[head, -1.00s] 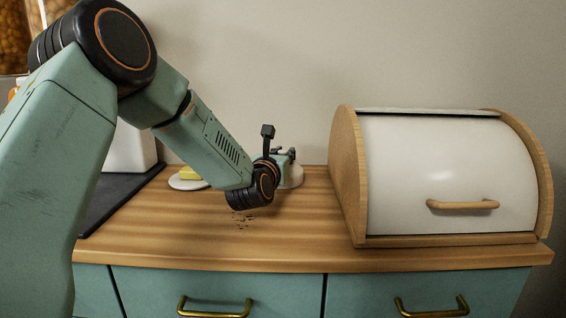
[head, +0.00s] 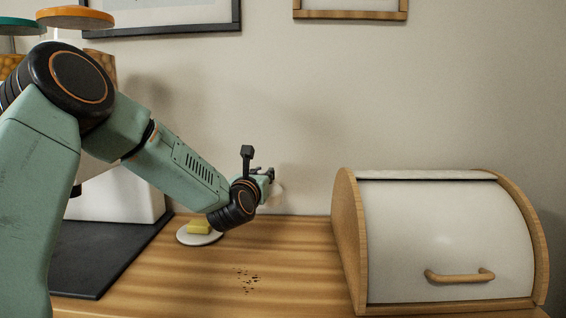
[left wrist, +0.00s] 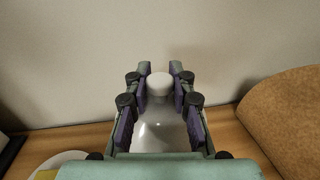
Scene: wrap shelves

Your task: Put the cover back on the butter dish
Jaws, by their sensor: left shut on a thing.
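The butter dish (head: 186,238) is a white round plate on the wooden counter, left of centre in the head view. A yellow block of butter (head: 199,227) lies on it, uncovered. The plate (left wrist: 73,155) also shows at the lower left of the left wrist view. My left gripper (head: 270,175) is shut on the white cover (left wrist: 160,128), with a finger on each side of its round knob. The cover (head: 277,193) is raised above the counter, behind and right of the plate, mostly hidden by the gripper in the head view. My right gripper is out of view.
A wooden bread bin (head: 430,235) with a white front stands at the right. A dark mat (head: 100,255) and a white box-like object (head: 118,195) are at the left. Dark crumbs (head: 248,281) lie on the counter. The wall (head: 330,110) is close behind.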

